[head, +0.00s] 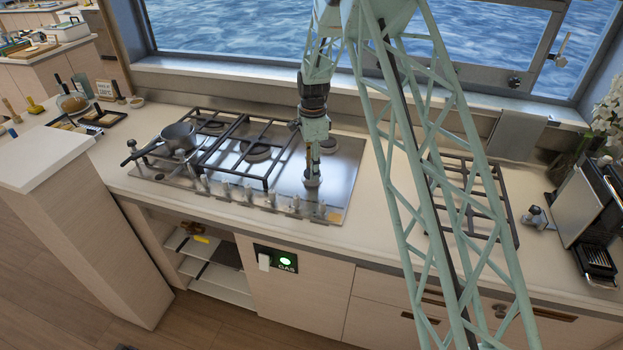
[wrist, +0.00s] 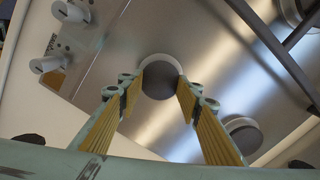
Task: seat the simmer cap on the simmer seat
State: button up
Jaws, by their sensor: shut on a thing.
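My gripper (head: 312,172) points down over the front right of the steel hob. In the wrist view its yellow-padded fingers (wrist: 160,84) are shut on the simmer cap (wrist: 158,78), a dark round disc at the fingertips. A pale crescent (wrist: 160,58), apparently the simmer seat, shows along one edge of the cap. A pale round base also shows below the fingertips in the head view (head: 312,183). The gap between cap and seat is hidden, so I cannot tell whether they touch.
Another burner (head: 328,146) lies just behind my gripper. A grate (head: 250,150) covers the hob's middle, and a saucepan (head: 178,138) stands left. Knobs (head: 270,200) line the front edge. A loose grate (head: 470,200) lies on the counter to the right. A green light shows on the gas panel (head: 285,262).

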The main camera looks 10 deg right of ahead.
jog(key=shift+f, duration=0.25)
dwell(1.2)
jog(key=o, duration=0.7)
jog(key=shift+r, duration=1.8)
jog(key=shift+o, duration=0.2)
dwell(0.3)
jog(key=o, duration=0.5)
jog(key=shift+c, duration=0.4)
jog(key=c, duration=0.5)
jog(key=shift+o, duration=0.2)
